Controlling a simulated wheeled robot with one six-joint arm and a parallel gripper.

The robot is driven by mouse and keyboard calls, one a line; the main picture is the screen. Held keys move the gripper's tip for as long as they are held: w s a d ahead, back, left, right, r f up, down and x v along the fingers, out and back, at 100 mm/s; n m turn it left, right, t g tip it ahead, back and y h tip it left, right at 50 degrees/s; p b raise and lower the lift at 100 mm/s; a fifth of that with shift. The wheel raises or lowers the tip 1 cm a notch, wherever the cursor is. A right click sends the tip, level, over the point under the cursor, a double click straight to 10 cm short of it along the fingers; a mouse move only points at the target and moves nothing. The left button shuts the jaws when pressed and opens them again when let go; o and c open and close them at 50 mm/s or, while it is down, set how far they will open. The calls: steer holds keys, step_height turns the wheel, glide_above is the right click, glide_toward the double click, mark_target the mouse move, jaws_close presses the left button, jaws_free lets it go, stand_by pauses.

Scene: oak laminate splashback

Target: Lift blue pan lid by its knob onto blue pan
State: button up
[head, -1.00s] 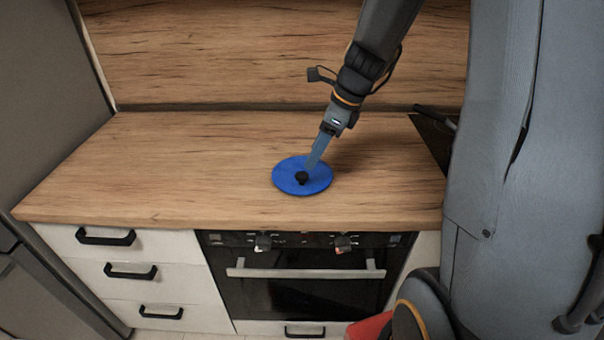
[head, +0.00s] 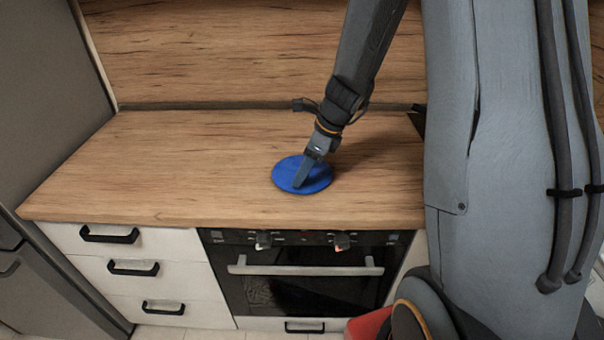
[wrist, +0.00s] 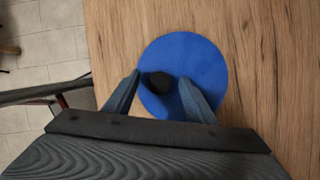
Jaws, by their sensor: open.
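The blue pan lid (head: 318,181) lies flat on the wooden counter, near its front edge above the oven. Its black knob (wrist: 159,83) shows in the wrist view, between the two fingers and closer to the left one. My gripper (head: 301,183) is over the lid and hides the knob in the head view. In the wrist view my gripper (wrist: 160,85) is open, with a finger on each side of the knob and a gap to the right finger. I cannot tell whether the left finger touches the knob. The blue pan is not in view.
The wooden counter (head: 180,170) is clear to the left of the lid. A wooden splashback (head: 230,50) rises behind it. Oven knobs and a handle (head: 305,266) are below the front edge. A dark surface edge (head: 417,122) shows at the right, mostly hidden by my arm.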

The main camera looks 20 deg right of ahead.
jaws_close()
steer(key=shift+r, duration=0.1)
